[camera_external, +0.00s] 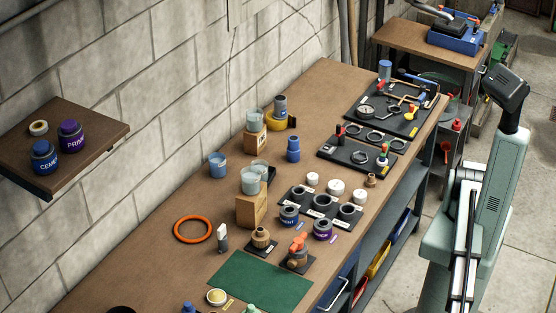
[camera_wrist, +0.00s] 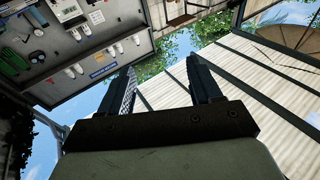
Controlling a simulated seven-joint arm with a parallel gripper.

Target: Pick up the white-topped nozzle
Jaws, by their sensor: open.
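A small upright piece with a white upper part and dark lower part (camera_external: 222,238) stands on the brown workbench (camera_external: 150,260), right of an orange ring. It may be the white-topped nozzle, but it is too small to be sure. My gripper (camera_wrist: 162,64) shows in the wrist view with its two black fingers apart and nothing between them. It points up toward the roof and sky, away from the bench top. In the external view my arm stands at the right, beyond the bench's front edge; its fingers are not clear there.
The orange ring (camera_external: 193,229), a wooden block (camera_external: 251,208) and a brown fitting (camera_external: 261,238) surround the piece. A green mat (camera_external: 260,282) lies in front. White caps (camera_external: 336,187), jars and black trays (camera_external: 352,153) crowd the bench farther back. A block wall runs behind.

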